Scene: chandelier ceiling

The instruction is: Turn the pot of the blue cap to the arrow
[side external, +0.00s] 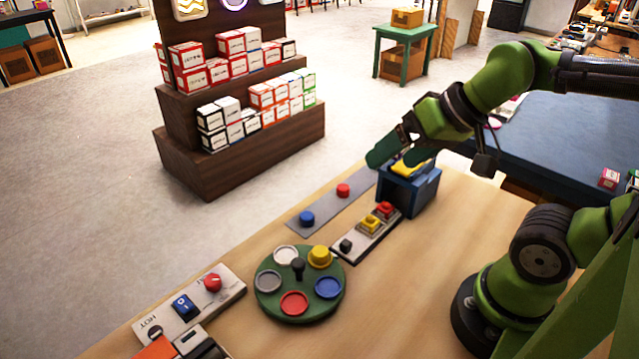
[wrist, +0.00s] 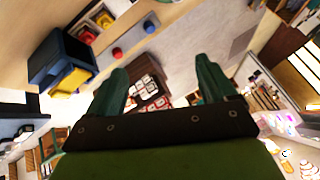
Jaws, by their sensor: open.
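A blue cap (side external: 307,217) and a red cap (side external: 343,190) sit on a flat grey strip (side external: 325,204) on the wooden table. In the wrist view the blue cap (wrist: 149,26) and the red cap (wrist: 117,52) show beyond my fingers. I cannot make out an arrow beside the blue cap. My gripper (side external: 396,157) has green fingers spread apart and empty. It is raised near the blue box, behind and to the right of both caps, touching neither. In the wrist view my gripper (wrist: 160,70) also shows its fingers apart.
A blue box with a yellow top (side external: 410,188) stands below my gripper. A button panel (side external: 367,236) lies in front of the strip. A round green board (side external: 300,302) with coloured discs and a switch panel (side external: 190,308) are nearer. Bare table lies right of the green board.

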